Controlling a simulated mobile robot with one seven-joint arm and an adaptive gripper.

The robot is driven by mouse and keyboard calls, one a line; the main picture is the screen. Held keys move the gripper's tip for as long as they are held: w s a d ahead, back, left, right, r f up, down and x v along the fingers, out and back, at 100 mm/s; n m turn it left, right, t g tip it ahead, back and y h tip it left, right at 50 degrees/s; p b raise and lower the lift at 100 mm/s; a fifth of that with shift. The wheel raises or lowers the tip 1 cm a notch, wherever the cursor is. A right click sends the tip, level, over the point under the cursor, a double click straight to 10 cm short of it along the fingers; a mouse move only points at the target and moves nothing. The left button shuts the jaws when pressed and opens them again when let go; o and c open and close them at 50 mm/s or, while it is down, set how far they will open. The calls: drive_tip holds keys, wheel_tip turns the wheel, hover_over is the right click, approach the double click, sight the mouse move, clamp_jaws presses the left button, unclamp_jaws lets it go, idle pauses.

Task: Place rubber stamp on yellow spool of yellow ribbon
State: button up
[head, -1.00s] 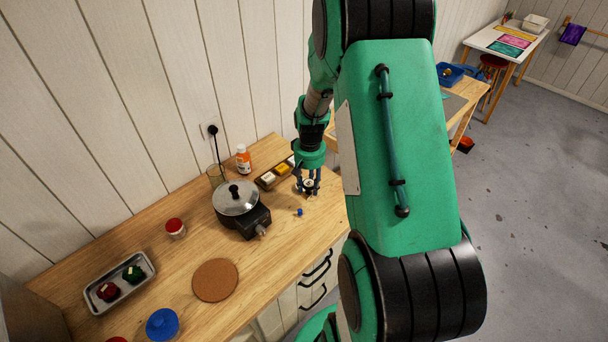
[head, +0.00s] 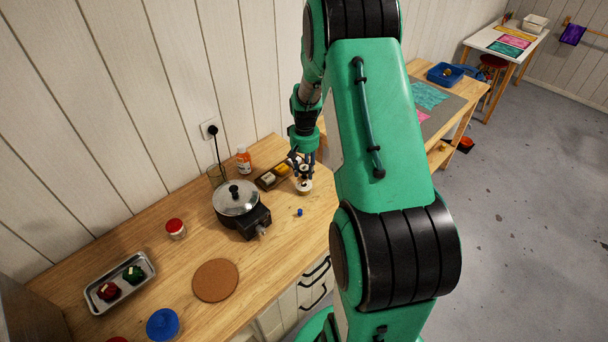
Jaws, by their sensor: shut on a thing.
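My gripper (head: 304,179) points down over the right end of the wooden counter. It is shut on a small pale, round-looking object (head: 304,187) with a darker middle. The fingers hide part of this object, and I cannot tell for sure whether it is the rubber stamp or a spool. I also cannot tell whether it touches the counter. No spool of yellow ribbon can be made out for certain. A small yellowish item (head: 444,148) on the far table's lower shelf is too small to name.
A dark tray (head: 264,184) with white and yellow blocks sits just left of my gripper. Near it are an orange bottle (head: 243,159), a lidded pot (head: 236,198) and a small blue piece (head: 299,212). A cork mat (head: 215,280) lies in front. A second table (head: 475,88) stands behind my arm.

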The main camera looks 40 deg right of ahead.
sight(304, 174)
drive_tip(key=shift+w+d, duration=0.1)
drive_tip(key=shift+w+d, duration=0.15)
drive_tip(key=shift+w, duration=0.1)
drive_tip(key=shift+f, duration=1.8)
drive_tip(key=shift+f, duration=0.1)
drive_tip(key=o, duration=1.2)
wheel_tip(304, 174, up, 12)
drive_tip(key=shift+r, duration=0.1)
